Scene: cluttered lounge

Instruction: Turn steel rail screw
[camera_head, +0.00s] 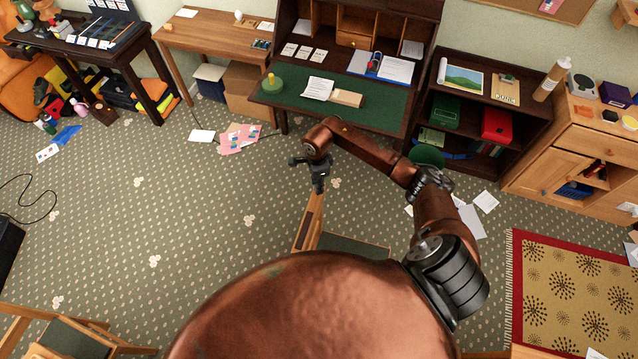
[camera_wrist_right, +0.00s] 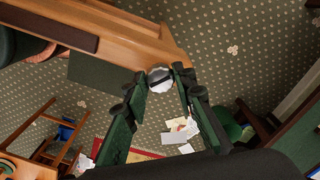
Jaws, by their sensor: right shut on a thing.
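The steel rail screw (camera_wrist_right: 160,79) is a round silvery head with a dark slot across it, at the end of a wooden rail (camera_wrist_right: 150,28) in the right wrist view. My right gripper (camera_wrist_right: 161,84) has its two green-padded fingers on either side of the screw head, shut on it. In the head view my right gripper (camera_head: 319,184) points down at the top end of the wooden rail (camera_head: 309,222), and hides the screw there. My left gripper is in neither view.
The rail belongs to a wooden piece of furniture with a dark green panel (camera_head: 352,248). A desk with a green top (camera_head: 290,105) stands behind it. Loose papers (camera_head: 470,220) lie on the carpet to the right. Carpet to the left (camera_head: 200,215) is mostly clear.

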